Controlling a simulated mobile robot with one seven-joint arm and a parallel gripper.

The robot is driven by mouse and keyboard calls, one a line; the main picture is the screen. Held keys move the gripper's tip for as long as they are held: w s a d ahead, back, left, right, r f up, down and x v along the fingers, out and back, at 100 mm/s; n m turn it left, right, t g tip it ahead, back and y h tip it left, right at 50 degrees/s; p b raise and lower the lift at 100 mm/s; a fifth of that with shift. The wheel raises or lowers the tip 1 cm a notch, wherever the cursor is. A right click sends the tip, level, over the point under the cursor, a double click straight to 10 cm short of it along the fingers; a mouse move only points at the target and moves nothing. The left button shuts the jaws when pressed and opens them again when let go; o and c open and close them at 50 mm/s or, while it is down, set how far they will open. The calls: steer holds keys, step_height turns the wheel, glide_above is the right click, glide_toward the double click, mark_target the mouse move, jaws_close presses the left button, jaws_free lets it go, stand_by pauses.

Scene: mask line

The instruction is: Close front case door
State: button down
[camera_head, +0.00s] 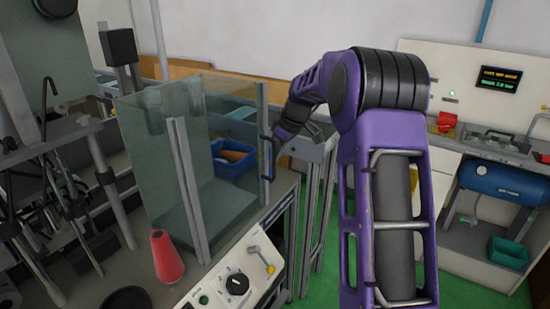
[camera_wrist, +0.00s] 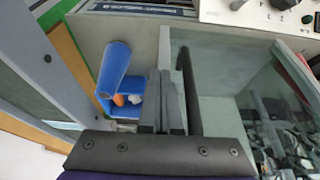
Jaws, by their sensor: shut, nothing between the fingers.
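The clear-walled case (camera_head: 165,150) stands on the bench at the left of the head view. Its front door (camera_head: 236,110) is a glass panel with a dark upright handle (camera_head: 268,155) near its right edge. I cannot tell whether a small gap remains at that edge. My gripper (camera_head: 278,143) is at the handle side, partly hidden by my arm. In the wrist view, my gripper (camera_wrist: 165,100) is shut and empty. Its fingers lie just left of the dark curved handle (camera_wrist: 189,85), very close to it; contact is unclear. Door glass (camera_wrist: 235,75) extends to the right.
A blue bin (camera_head: 232,150) with orange contents shows through the glass; a blue bin also shows in the wrist view (camera_wrist: 116,75). A red cone (camera_head: 166,257) and a control panel (camera_head: 237,282) are in front of the case. Green floor (camera_head: 325,265) lies right of the bench.

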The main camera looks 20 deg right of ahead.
steer(key=shift+w+a+n, duration=0.3)
steer(key=shift+w+a, duration=0.1)
steer(key=shift+w, duration=0.05)
steer(key=shift+w+a, duration=0.1)
stand_by(0.4)
